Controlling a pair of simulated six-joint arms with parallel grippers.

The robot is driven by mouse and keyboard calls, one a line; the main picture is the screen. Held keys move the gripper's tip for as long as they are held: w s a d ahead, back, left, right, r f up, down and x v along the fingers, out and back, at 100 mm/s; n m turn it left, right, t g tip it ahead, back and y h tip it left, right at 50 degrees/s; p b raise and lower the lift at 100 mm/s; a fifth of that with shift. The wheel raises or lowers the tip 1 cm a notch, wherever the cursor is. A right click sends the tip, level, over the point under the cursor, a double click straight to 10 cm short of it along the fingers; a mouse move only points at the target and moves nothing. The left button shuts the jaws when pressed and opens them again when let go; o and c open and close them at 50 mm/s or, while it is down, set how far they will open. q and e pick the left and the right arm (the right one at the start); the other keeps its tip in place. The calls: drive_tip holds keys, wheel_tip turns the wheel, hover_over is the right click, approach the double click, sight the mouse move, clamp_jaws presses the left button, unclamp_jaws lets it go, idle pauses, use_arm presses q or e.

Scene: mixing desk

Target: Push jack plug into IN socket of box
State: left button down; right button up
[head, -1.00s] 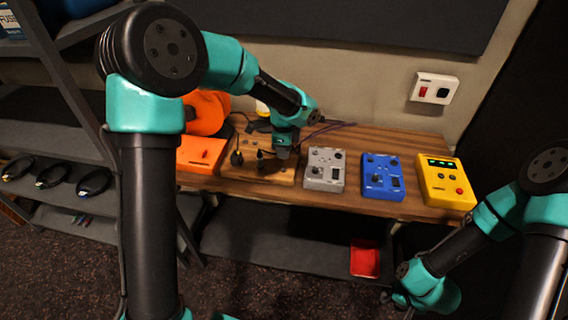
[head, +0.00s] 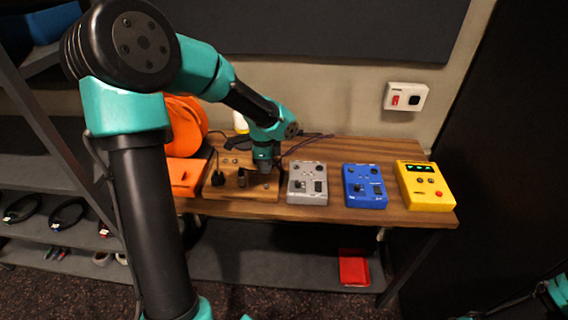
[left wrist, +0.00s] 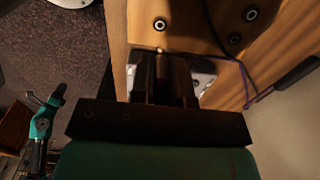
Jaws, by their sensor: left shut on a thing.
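My left gripper (head: 264,168) is shut, pointing down over the right end of a wooden board (head: 213,190), just left of the grey box (head: 307,184). In the left wrist view its dark fingers (left wrist: 160,72) close on something with a small brassy glint, apparently the jack plug, mostly hidden. A blue box (head: 364,186) and a yellow box (head: 424,186) stand further right. Socket labels are too small to read. Only teal parts of my right arm show at the lower right; in the left wrist view a small forked teal arm end (left wrist: 46,112) shows at left.
A black plug (head: 217,179) stands on the board's left part. A purple cable (left wrist: 240,72) runs behind the gripper. An orange box (head: 186,177) and orange reel (head: 185,125) are at left. A red tray (head: 354,270) lies on the lower shelf.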

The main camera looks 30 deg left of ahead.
use_arm(q)
drive_tip(key=shift+a, duration=0.1)
drive_tip(key=shift+r, duration=0.1)
drive_tip(key=shift+r, duration=0.6)
wheel_tip(320, 180, up, 5)
hover_over(351, 169)
drive_tip(key=shift+f, duration=4.45)
drive_tip(key=shift+f, duration=0.9)
drive_tip(key=shift+f, duration=0.6)
